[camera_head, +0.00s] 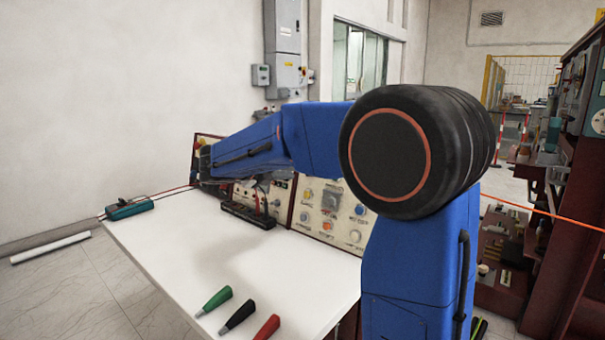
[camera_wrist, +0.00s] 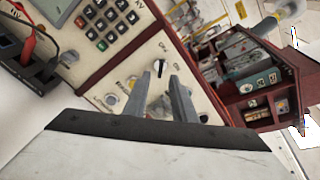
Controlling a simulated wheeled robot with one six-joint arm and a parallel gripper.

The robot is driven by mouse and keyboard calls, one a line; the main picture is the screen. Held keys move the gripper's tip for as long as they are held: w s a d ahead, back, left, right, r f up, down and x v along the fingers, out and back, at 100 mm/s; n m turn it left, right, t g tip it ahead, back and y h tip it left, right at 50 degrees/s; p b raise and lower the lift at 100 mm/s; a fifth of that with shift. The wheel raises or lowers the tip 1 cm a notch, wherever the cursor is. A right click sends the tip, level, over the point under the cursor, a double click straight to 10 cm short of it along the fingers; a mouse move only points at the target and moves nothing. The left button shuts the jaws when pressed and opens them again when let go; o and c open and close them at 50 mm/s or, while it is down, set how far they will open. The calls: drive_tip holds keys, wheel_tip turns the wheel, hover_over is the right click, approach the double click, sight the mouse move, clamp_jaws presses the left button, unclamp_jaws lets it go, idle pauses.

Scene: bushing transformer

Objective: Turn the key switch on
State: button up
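The key switch (camera_wrist: 160,67) is a small dark knob on a cream control panel, with "On" and "Off" lettering beside it, in the wrist view. My gripper (camera_wrist: 161,77) has two grey fingers pointing at the panel, spread apart on either side of the key switch in that view. I cannot tell whether they touch it. In the head view my blue arm reaches left to the control panel (camera_head: 330,208); the fingertips and the key switch cannot be made out there.
A black terminal block (camera_head: 248,215) with leads stands on the white table (camera_head: 180,260). A teal meter (camera_head: 130,208) lies at the left edge. Green (camera_head: 217,298), black (camera_head: 239,314) and red (camera_head: 267,327) handles lie near the front. A keypad (camera_wrist: 108,25) adjoins the switch panel.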

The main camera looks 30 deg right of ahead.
drive_tip(key=shift+x, duration=2.85)
clamp_jaws()
